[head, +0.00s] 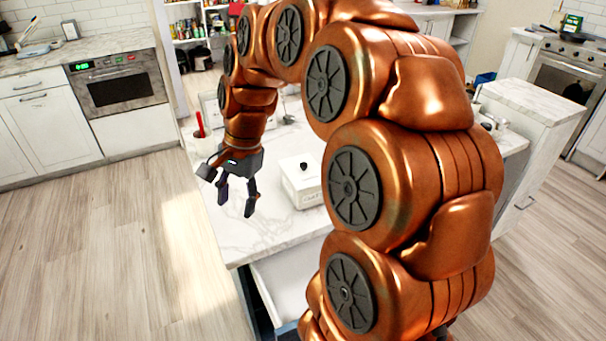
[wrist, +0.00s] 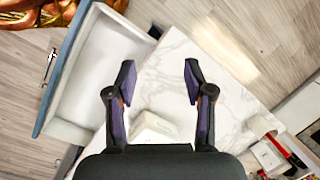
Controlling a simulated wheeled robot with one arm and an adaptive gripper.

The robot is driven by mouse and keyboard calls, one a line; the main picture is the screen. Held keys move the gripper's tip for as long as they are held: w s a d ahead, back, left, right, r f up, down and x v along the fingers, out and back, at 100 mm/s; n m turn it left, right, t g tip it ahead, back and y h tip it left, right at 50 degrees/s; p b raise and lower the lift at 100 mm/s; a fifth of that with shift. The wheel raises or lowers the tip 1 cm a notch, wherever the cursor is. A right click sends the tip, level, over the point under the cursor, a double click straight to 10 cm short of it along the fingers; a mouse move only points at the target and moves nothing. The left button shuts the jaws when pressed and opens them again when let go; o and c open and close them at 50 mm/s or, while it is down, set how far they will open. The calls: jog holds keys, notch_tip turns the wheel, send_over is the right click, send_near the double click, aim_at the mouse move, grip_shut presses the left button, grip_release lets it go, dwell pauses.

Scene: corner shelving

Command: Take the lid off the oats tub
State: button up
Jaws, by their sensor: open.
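The oats tub (head: 309,197) is a white, box-like container with dark lettering on its front, standing on the marble counter. Its white lid (head: 296,171) is on top and has a small black knob (head: 304,166). My gripper (head: 236,200) is open and empty, pointing down above the counter to the left of the tub and apart from it. In the wrist view the open fingers (wrist: 158,78) have bare counter and floor beyond their tips. A white corner, likely the tub (wrist: 155,127), shows low between the fingers, mostly hidden by the gripper body.
A drawer (wrist: 112,62) stands open at the counter's front edge, below the tub. My arm hides the counter right of the tub. The counter (head: 243,235) in front of my gripper is clear.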

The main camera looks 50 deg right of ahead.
jog(key=w+d+m+t, duration=0.1)
jog(key=w+d+m, duration=0.4)
jog(key=d, duration=0.2)
jog(key=m+t+b, duration=0.2)
jog(key=m+t, duration=0.1)
jog(key=m, duration=0.9)
send_near(304, 163)
jog(key=f, duration=0.1)
jog(key=shift+a+p+x, duration=0.1)
jog(key=shift+p+x, duration=0.25)
jog(key=shift+x, duration=1.75)
jog(key=shift+a+p+x, duration=0.15)
jog(key=shift+p+x, duration=0.15)
jog(key=shift+x, duration=1.8)
jog(key=shift+r, duration=0.15)
jog(key=shift+c, duration=0.3)
grip_shut()
